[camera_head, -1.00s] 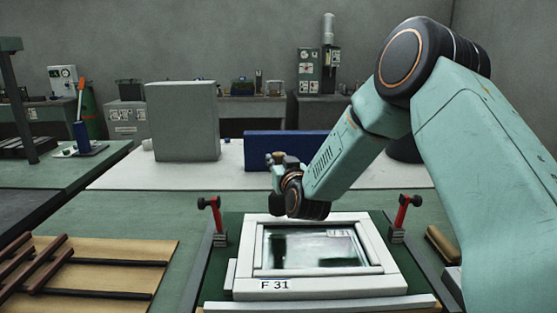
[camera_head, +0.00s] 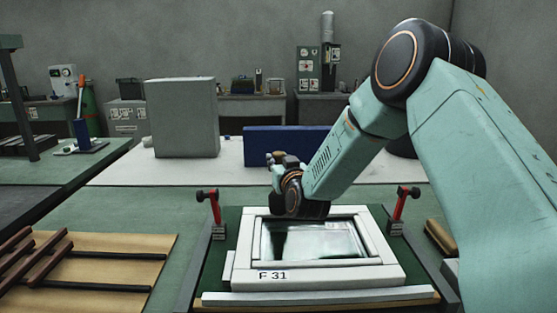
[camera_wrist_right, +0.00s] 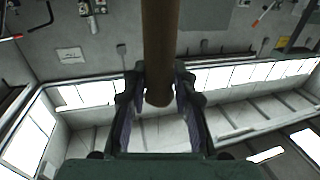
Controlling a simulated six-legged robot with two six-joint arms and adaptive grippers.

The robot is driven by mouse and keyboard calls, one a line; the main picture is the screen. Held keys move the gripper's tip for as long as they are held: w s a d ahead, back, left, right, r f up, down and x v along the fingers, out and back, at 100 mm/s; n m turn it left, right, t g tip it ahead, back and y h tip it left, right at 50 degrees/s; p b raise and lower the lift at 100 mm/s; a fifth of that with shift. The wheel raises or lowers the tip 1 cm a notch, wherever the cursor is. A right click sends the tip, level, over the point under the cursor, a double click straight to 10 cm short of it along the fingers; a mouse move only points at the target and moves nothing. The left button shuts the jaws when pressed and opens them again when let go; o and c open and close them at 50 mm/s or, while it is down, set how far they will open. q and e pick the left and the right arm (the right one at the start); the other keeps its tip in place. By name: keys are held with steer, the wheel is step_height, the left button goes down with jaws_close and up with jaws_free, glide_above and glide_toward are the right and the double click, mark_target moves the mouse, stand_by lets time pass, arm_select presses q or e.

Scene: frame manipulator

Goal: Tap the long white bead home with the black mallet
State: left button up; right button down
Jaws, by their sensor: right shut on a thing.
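A white window frame (camera_head: 390,274) marked "F 31" lies flat on the green bench jig, with a glass pane (camera_head: 315,242) in it. White beads (camera_head: 255,240) run around the glass; I cannot tell which is the long one or how deep it sits. My right gripper (camera_head: 277,167) is above the frame's far left part. In the right wrist view it (camera_wrist_right: 158,82) is shut on a brown wooden handle (camera_wrist_right: 160,40), which appears to be the mallet's. The black mallet head cannot be made out. My left gripper is out of view.
Two red clamps (camera_head: 214,207) (camera_head: 402,204) stand at the jig's far corners. A pale bar (camera_head: 320,296) runs along the jig's front. A wooden board with dark strips (camera_head: 110,270) lies left. A grey box (camera_head: 184,118) and blue block (camera_head: 290,146) stand behind.

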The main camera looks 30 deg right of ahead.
mark_target(278, 152)
steer(key=shift+w+f, duration=0.2)
steer(key=shift+f, duration=0.4)
steer(key=shift+s+r, duration=0.1)
steer(key=shift+s, duration=0.05)
steer(key=shift+r+p, duration=0.4)
steer(key=shift+r, duration=0.15)
step_height(278, 152, up, 4)
steer(key=p, duration=0.3)
steer(key=shift+r, duration=0.1)
steer(key=shift+f, duration=0.2)
